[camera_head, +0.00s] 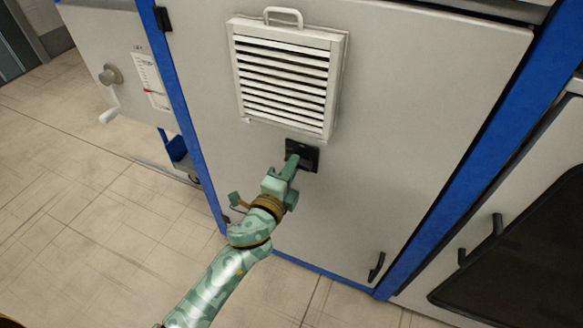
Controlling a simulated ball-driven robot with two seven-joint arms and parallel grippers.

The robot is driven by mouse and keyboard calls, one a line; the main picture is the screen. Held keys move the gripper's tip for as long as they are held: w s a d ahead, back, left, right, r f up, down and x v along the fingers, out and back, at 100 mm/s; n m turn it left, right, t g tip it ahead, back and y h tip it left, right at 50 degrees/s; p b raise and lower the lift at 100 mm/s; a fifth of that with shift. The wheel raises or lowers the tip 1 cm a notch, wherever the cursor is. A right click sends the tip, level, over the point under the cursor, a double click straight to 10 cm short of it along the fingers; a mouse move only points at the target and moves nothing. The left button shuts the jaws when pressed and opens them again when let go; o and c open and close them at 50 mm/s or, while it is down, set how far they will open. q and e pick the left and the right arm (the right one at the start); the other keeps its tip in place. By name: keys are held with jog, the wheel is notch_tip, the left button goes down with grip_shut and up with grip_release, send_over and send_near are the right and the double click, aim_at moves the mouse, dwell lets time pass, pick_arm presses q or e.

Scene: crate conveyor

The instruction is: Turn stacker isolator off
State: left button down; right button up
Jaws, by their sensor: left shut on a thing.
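The isolator (309,152) shows as a small black plate on the pale cabinet door, just below a white louvred vent. My left gripper (292,162), on the green arm from the lower left, is at this plate. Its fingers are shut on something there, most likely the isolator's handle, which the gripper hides. I cannot tell which way the handle is turned. My right gripper is not in view.
The louvred vent (285,75) with a handle on top sticks out of the door (420,110). A black door handle (376,267) sits at the lower right. A crank (110,92) stands out from a panel at the left. The tiled floor (80,220) is clear at the left.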

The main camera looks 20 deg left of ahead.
pick_arm(q)
jog(key=shift+f+n, duration=0.1)
jog(key=shift+n, duration=0.2)
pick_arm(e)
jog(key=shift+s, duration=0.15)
pick_arm(q)
jog(key=c, duration=1.3)
grip_release()
jog(key=shift+c, duration=0.2)
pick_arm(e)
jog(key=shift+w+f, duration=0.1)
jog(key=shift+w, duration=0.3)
pick_arm(q)
jog(key=shift+s, duration=0.1)
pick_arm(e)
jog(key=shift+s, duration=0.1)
